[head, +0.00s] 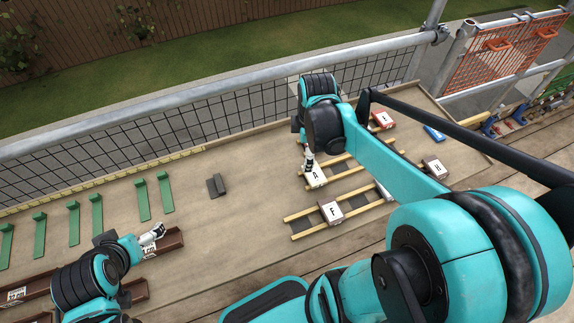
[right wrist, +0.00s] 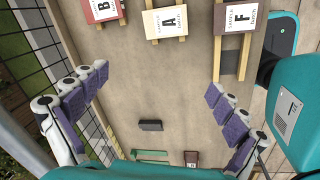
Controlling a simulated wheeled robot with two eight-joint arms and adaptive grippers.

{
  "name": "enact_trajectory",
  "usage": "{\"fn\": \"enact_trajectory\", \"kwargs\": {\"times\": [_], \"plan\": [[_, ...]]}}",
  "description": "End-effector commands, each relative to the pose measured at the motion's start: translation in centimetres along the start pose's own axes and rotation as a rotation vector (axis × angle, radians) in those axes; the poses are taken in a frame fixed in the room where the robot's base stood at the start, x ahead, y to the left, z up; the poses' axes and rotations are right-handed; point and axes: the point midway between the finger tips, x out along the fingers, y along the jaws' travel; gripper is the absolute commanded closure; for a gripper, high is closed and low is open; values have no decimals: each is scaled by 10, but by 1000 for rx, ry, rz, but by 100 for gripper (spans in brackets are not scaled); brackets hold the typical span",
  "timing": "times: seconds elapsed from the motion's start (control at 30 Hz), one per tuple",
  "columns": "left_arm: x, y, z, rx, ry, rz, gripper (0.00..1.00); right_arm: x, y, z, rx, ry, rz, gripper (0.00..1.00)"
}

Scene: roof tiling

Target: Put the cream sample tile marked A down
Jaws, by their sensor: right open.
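The cream tile marked A (head: 315,178) lies on a pair of wooden rails on the table in the head view. In the head view my right gripper (head: 309,160) is small and partly hidden, close to tile A. My left gripper (head: 152,236) is at a brown labelled piece (head: 165,244); its jaws are unclear.
Tile F (head: 332,211) lies on nearby rails (head: 300,216); tile B (right wrist: 100,10) lies on A's other side. Red (head: 382,119), blue (head: 433,132) and H-marked (head: 434,168) pieces lie right. A dark block (head: 215,186) and green brackets (head: 165,191) stand left. Mesh railing runs behind.

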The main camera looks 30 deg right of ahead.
Motion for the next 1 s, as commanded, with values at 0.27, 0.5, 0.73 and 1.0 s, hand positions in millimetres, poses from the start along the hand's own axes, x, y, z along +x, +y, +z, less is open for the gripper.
{"fn": "enact_trajectory", "kwargs": {"times": [0.27, 0.5, 0.73, 1.0], "plan": [[0, 0, 0, 0, 0, 0, 2, -40, -66, -62, 692, 231, 214, 2], [0, 0, 0, 0, 0, 0, 2, -47, -94, -82, 1036, 424, 223, 2], [0, 0, 0, 0, 0, 0, 2, -48, -97, -85, 1090, 452, 217, 2], [1, 0, 1, 0, 0, 0, 2, -47, -97, -84, 1088, 450, 217, 2]]}}
